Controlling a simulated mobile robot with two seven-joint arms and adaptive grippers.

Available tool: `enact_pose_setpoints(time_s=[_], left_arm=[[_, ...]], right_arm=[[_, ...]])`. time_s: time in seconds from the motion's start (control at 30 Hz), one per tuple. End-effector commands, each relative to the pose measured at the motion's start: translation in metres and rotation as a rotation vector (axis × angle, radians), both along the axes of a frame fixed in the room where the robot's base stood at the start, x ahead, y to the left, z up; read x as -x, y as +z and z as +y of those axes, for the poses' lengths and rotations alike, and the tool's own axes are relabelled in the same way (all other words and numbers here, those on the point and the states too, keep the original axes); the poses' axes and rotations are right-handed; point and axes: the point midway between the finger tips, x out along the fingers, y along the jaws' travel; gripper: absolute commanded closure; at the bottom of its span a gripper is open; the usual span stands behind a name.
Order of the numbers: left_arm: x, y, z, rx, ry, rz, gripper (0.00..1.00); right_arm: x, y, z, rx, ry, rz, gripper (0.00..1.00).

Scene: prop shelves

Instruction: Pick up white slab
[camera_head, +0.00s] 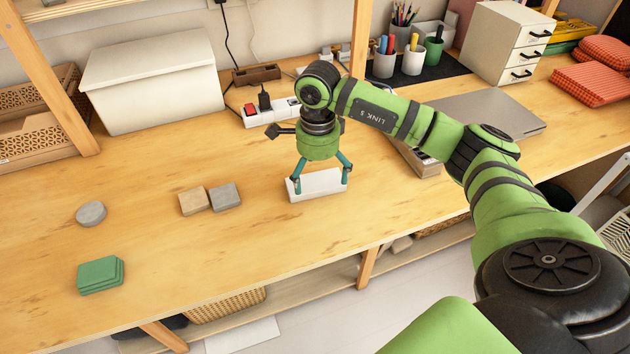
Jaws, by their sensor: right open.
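The white slab (316,187) is a flat white block on the wooden table, right of the table's middle. My right gripper (319,186) points down right over it, with one teal finger at the slab's left end and the other at its right end. The fingers are spread open. I cannot tell whether the fingertips touch the slab. The slab appears to rest on the table. My left gripper is not in view.
A tan block (193,201) and a grey block (225,196) sit left of the slab. A grey disc (91,213) and green slabs (100,275) lie farther left. A power strip (270,112) and white box (155,83) stand behind. A laptop (487,118) lies right.

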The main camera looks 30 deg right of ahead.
Motion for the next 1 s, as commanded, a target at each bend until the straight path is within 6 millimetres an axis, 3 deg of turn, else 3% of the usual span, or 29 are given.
enact_pose_setpoints(time_s=[0.2, 0.47, 0.63, 1.0], left_arm=[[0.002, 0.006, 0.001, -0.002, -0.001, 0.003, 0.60], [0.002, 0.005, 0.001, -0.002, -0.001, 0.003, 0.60], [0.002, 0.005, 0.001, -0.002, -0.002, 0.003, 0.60], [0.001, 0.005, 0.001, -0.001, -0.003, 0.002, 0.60]], right_arm=[[-0.001, -0.026, 0.001, -0.002, 0.001, 0.002, 0.00], [-0.001, -0.028, 0.001, -0.002, 0.001, -0.001, 0.00], [-0.001, -0.028, 0.001, -0.003, 0.001, -0.001, 0.68], [-0.002, -0.025, 0.001, -0.003, 0.000, -0.003, 0.69]])
